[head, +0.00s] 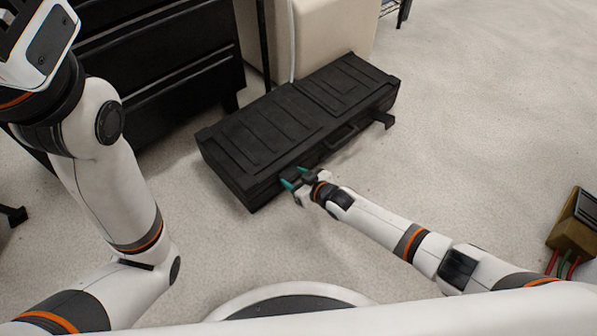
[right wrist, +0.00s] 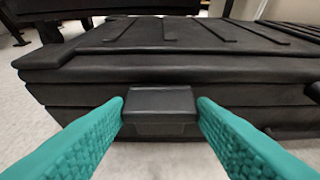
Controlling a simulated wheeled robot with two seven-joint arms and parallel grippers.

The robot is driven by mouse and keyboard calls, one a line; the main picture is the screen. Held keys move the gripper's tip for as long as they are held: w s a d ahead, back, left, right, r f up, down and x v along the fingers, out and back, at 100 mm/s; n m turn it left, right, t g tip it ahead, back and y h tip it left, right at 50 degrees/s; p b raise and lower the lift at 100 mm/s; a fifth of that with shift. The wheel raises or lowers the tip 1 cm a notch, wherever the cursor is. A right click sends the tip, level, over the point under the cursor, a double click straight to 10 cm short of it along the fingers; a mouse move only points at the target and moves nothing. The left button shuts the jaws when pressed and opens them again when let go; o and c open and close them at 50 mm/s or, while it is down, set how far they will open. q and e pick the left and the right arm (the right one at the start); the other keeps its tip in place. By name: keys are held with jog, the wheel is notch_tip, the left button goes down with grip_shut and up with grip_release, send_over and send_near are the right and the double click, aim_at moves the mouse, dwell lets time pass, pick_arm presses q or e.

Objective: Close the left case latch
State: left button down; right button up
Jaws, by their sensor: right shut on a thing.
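A closed black case (head: 262,135) lies on the floor. Its left latch (right wrist: 158,112) is a small black block on the front face, just below the lid edge in the right wrist view. My right gripper (head: 294,178) is at the left part of the case front, with teal fingers on either side of this latch, shut on it. In the head view the latch is mostly hidden by the gripper. My left gripper's body (head: 42,42) is at the top left of the head view, away from the case; its fingertips are out of frame.
The case handle (head: 341,138) is right of my right gripper, and the right latch (head: 384,121) sticks out from the front. A black drawer cabinet (head: 160,60) and a beige unit (head: 325,40) stand behind. The floor in front is clear. A brown box (head: 573,222) is at the far right.

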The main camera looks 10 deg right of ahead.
jog(key=shift+w+a+r+b, duration=0.1)
jog(key=shift+b, duration=0.25)
jog(key=shift+r, duration=0.1)
jog(key=shift+w+a+r, duration=0.15)
jog(key=shift+w+a, duration=0.05)
dwell(0.5)
jog(key=o, duration=1.4)
jog(key=shift+s+f, duration=0.1)
jog(key=shift+f, duration=0.1)
jog(key=shift+d, duration=0.15)
